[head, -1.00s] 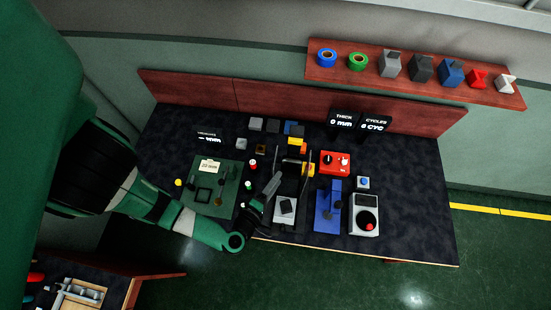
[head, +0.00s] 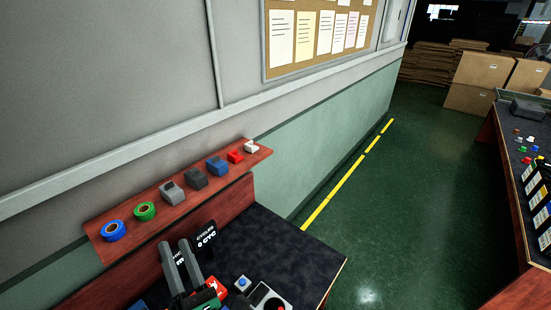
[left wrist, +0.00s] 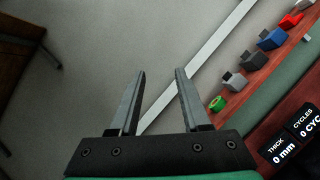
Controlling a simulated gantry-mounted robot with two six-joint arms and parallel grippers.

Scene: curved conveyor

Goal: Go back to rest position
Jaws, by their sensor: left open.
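My left gripper (head: 176,244) shows at the bottom of the head view, raised in front of the workbench (head: 290,250). Its two fingers stand apart with nothing between them. The left wrist view shows the same open, empty fingers (left wrist: 160,72) pointing toward the grey wall. My right gripper is in neither view.
A red-brown shelf (head: 180,205) on the wall holds tape rolls and several small blocks. Black display signs (head: 206,236) and a device with a red button (head: 272,303) are on the bench. Another bench (head: 510,200) stands at the right, with green floor between.

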